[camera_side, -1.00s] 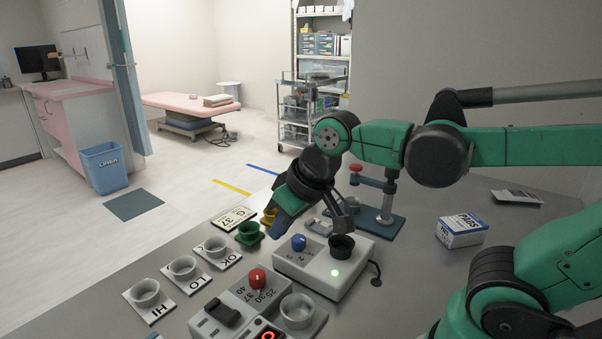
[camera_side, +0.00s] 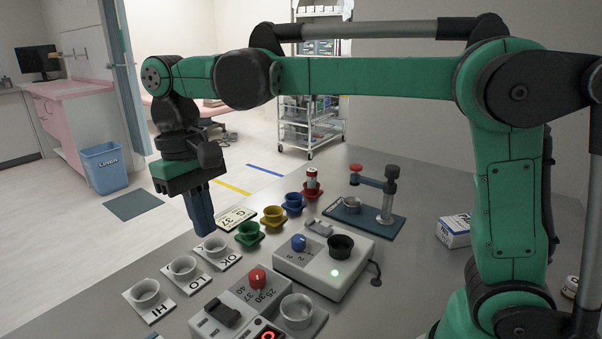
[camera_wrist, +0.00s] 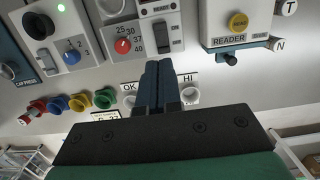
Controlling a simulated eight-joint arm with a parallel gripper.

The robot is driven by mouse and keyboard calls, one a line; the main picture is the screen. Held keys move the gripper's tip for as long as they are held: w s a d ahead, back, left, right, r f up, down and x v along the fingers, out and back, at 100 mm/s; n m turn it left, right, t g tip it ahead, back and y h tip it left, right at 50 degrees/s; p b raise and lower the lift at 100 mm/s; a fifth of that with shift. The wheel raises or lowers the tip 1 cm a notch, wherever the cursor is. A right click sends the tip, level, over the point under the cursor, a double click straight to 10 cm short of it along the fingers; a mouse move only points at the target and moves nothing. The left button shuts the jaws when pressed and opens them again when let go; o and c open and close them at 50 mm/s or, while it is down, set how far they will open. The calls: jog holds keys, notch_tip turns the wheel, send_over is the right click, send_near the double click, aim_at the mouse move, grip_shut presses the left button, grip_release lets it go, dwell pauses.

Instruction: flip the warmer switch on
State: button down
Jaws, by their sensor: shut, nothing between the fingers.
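The warmer (camera_side: 243,300) is a light grey box at the bottom of the side view, with a red dial marked 25 to 40. Its switch (camera_side: 221,312) is a black rocker at the left of the box; it also shows in the wrist view (camera_wrist: 162,37), below the display. I cannot tell which way it is tipped. My gripper (camera_side: 207,233) is shut and empty, pointing down near the OK cup, apart from the switch. Its blue fingers (camera_wrist: 161,66) show in the wrist view.
Cups marked HI (camera_side: 145,293), LO (camera_side: 183,268) and OK (camera_side: 214,246) stand left of the warmer. A white device (camera_side: 318,282) with a blue dial stands behind it. Coloured cups and a press stand (camera_side: 388,195) are farther back. A READER box (camera_wrist: 237,24) shows in the wrist view.

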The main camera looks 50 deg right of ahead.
aim_at(231, 315)
jog(key=f, duration=0.4)
jog(key=s+f, duration=0.1)
jog(key=f, duration=0.4)
jog(key=s+f, duration=0.1)
jog(key=f, duration=0.3)
jog(key=shift+f, duration=0.4)
jog(key=shift+f, duration=0.1)
jog(key=shift+s+f+t, duration=0.1)
jog(key=shift+f+t, duration=0.1)
jog(key=shift+t, duration=0.1)
jog(key=shift+w+r, duration=0.35)
jog(key=shift+w, duration=0.4)
